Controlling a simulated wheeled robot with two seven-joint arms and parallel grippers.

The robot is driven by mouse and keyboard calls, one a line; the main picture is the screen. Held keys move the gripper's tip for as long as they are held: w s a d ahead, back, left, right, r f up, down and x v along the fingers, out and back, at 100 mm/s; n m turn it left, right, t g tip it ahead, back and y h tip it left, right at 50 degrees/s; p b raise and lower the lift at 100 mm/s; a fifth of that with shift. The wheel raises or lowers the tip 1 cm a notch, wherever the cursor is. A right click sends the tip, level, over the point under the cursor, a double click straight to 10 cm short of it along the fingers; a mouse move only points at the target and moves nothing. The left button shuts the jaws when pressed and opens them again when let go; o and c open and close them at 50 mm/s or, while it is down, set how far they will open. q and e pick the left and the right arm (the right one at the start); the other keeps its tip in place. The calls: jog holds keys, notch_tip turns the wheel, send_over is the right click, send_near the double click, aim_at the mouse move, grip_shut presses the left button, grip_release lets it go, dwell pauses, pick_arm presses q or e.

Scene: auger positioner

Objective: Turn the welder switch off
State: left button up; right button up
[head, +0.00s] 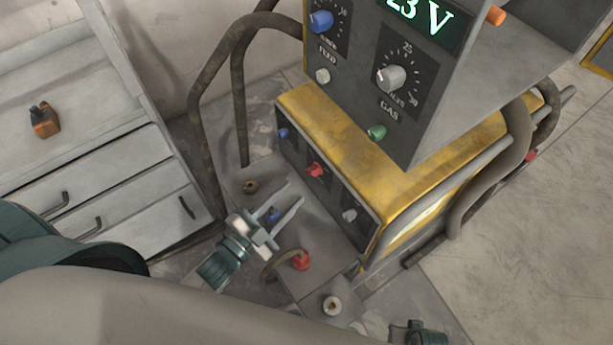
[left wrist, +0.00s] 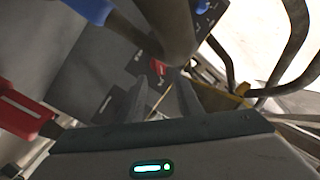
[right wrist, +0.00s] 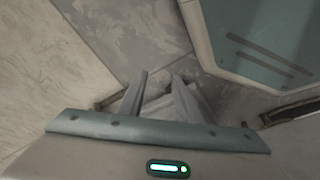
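The welder is a grey control box on a yellow box (head: 355,140). On the yellow box's dark front panel sits a red switch (head: 315,169), between a blue knob (head: 283,133) and a light grey knob (head: 349,215). My left gripper (head: 294,193) is open and empty, its fingers pointing at the panel, a little short of and below the red switch. The red switch also shows in the left wrist view (left wrist: 158,67), just beyond the fingertips, partly crossed by a dark cable. My right gripper (right wrist: 160,78) is open and empty over the floor.
A red cable plug (head: 301,261) and a blue plug (head: 272,214) stand close to my left gripper. Thick cables arch left and right of the welder. A drawer cabinet (head: 120,190) stands at the left.

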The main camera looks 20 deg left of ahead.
aim_at(314, 171)
pick_arm(q)
jog(key=x, duration=0.7)
jog(key=shift+w, duration=0.15)
pick_arm(e)
jog(key=shift+s+d+f, duration=0.1)
jog(key=shift+s+f, duration=0.1)
jog(key=shift+f, duration=0.3)
jog(key=shift+s+d+f, duration=0.1)
jog(key=shift+s+f, duration=0.1)
jog(key=shift+f, duration=0.25)
pick_arm(q)
jog(key=shift+c, duration=0.6)
pick_arm(e)
jog(key=shift+w+a+r, duration=0.1)
pick_arm(q)
grip_shut()
pick_arm(e)
jog(key=shift+w+r, duration=0.1)
jog(key=shift+w, duration=0.05)
